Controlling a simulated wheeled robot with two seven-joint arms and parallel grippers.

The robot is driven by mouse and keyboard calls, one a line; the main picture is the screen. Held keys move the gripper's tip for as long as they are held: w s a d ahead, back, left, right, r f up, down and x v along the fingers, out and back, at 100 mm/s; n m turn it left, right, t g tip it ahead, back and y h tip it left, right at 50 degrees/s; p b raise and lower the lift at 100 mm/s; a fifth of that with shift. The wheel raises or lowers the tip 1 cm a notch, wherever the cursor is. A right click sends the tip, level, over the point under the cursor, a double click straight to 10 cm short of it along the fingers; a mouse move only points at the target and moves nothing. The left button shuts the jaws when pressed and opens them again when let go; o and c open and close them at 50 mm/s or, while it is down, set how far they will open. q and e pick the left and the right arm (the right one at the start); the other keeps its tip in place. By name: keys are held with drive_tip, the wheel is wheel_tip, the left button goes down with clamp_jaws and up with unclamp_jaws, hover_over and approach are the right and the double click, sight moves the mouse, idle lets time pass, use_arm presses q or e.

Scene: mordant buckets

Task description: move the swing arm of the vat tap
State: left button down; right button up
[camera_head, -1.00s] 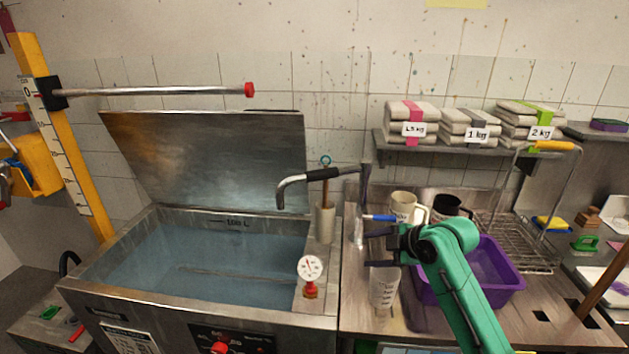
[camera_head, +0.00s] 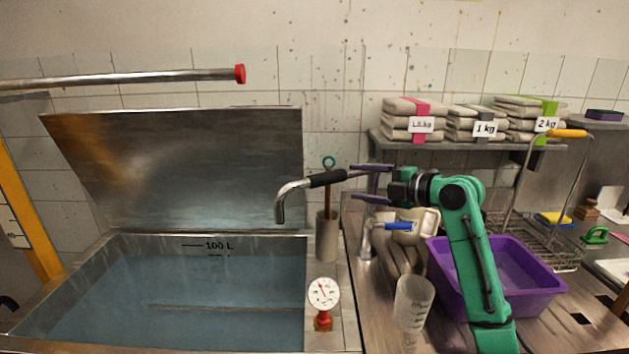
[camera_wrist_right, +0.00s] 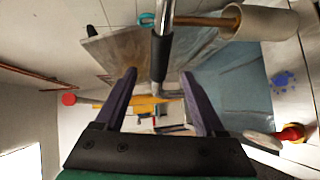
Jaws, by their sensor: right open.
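The vat tap's swing arm is a metal pipe (camera_head: 285,205) with a black sleeve (camera_head: 328,179) and a down-turned spout end over the right edge of the vat. My right gripper (camera_head: 365,182) is open at the sleeve's right end, with its purple fingers pointing left. In the right wrist view, the black sleeve (camera_wrist_right: 161,58) lies between the lines of the two open fingers (camera_wrist_right: 158,82), with a gap on both sides. My left gripper is not in view.
The vat (camera_head: 210,300) holds bluish water, with its lid (camera_head: 180,165) raised behind. A gauge (camera_head: 323,294) and a grey cylinder (camera_head: 327,240) stand on its right rim. Below my gripper are a blue-handled tap (camera_head: 366,245), measuring cup (camera_head: 412,300) and purple tub (camera_head: 520,290).

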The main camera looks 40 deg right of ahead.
drive_tip(key=p+x, duration=0.5)
drive_tip(key=x, duration=0.7)
drive_tip(key=shift+w+p, duration=0.3)
drive_tip(key=shift+p, duration=0.1)
drive_tip(key=shift+a, duration=0.1)
drive_tip(key=shift+c, duration=0.4)
drive_tip(key=shift+f, duration=0.1)
clamp_jaws()
